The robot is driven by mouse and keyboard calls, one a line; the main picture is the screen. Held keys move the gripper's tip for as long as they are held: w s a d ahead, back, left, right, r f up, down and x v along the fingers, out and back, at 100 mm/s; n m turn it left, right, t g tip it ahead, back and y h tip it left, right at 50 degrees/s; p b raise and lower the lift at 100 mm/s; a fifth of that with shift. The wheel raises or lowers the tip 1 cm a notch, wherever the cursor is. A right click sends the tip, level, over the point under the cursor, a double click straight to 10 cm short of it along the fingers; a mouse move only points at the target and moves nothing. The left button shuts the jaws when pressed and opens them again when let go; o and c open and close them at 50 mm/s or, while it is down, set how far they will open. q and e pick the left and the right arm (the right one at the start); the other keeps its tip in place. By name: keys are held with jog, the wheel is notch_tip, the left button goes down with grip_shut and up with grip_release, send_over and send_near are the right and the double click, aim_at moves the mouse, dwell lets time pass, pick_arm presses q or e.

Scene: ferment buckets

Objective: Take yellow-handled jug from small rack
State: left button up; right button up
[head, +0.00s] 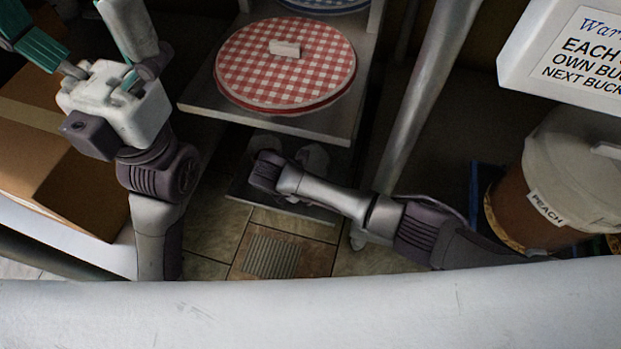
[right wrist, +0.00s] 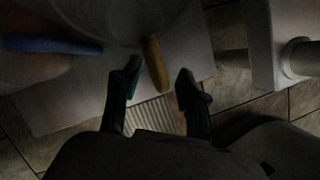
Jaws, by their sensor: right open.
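The yellow-handled jug shows in the dark right wrist view, its yellow handle (right wrist: 155,64) hanging between the two fingers of my right gripper (right wrist: 159,80). The gripper is open, and a gap shows on the handle's right side; I cannot tell whether the left finger touches it. The jug's pale body is dim above the handle. A blue handle (right wrist: 52,45) lies to the left. In the head view, my right arm reaches in low beside the small rack (head: 335,126), and its fingers are hidden. My left gripper (head: 68,28) is open and empty at top left.
A bucket with a red checked cover (head: 285,62) stands on the rack's upper shelf. A metal post (head: 425,90) rises right of the rack. A brown bucket labelled PEACH (head: 545,205) is at right. A cardboard box (head: 45,170) stands at left.

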jog(key=shift+w+d+f, duration=0.1)
jog(key=shift+f, duration=0.05)
grip_shut()
dwell(0.4)
